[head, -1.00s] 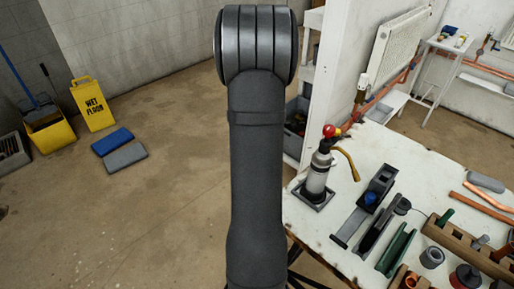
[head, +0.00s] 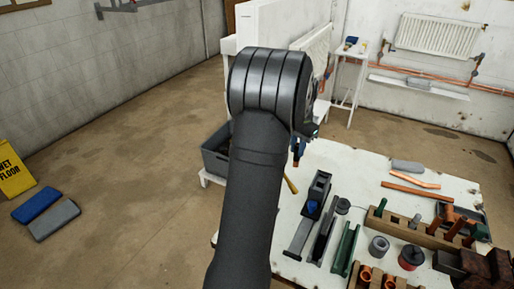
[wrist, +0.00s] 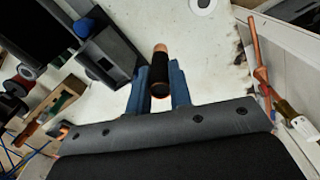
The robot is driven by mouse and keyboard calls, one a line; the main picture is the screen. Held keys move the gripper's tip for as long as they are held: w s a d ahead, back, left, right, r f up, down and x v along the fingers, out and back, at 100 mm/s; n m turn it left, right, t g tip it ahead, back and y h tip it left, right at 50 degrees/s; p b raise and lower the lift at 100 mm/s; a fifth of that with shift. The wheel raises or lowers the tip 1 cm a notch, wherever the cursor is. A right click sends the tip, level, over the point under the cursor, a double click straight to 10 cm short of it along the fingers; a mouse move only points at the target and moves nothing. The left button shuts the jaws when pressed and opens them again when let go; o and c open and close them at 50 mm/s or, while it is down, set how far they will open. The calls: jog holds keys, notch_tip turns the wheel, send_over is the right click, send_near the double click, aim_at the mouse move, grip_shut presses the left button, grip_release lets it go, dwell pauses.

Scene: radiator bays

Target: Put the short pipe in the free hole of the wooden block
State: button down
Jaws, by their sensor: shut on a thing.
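My gripper (wrist: 160,88) has two blue fingers shut on the short pipe (wrist: 160,65), a copper piece with a dark band around its middle, in the wrist view. In the head view my gripper (head: 299,146) shows partly past my arm, with the copper end of the pipe (head: 295,161) below it, over the table's far left part. The long wooden block (head: 408,233) lies on the right part of the table, apart from my gripper, with green, grey and copper pieces standing in it. I cannot make out its free hole.
A second wooden block (head: 358,282) with copper pieces is at the table's front edge. A green channel (head: 345,250), dark tools (head: 318,190), a grey roll (head: 379,246) and a red-and-black spool (head: 411,257) lie between. Loose copper pipes (head: 416,192) lie behind the long block.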

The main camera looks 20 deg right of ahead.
jog(key=s+d+r+m, duration=0.2)
jog(key=s+d+m, duration=0.4)
jog(key=s+d, duration=1.1)
jog(key=s+d+f+m, duration=0.2)
jog(key=s+d+f, duration=0.5)
jog(key=s, duration=0.3)
jog(key=shift+m, duration=0.4)
jog(key=shift+f, duration=0.15)
jog(key=shift+a+f, duration=0.1)
jog(key=shift+f, duration=0.15)
jog(key=shift+f, duration=0.1)
jog(key=shift+f, duration=0.4)
jog(key=shift+f, duration=0.15)
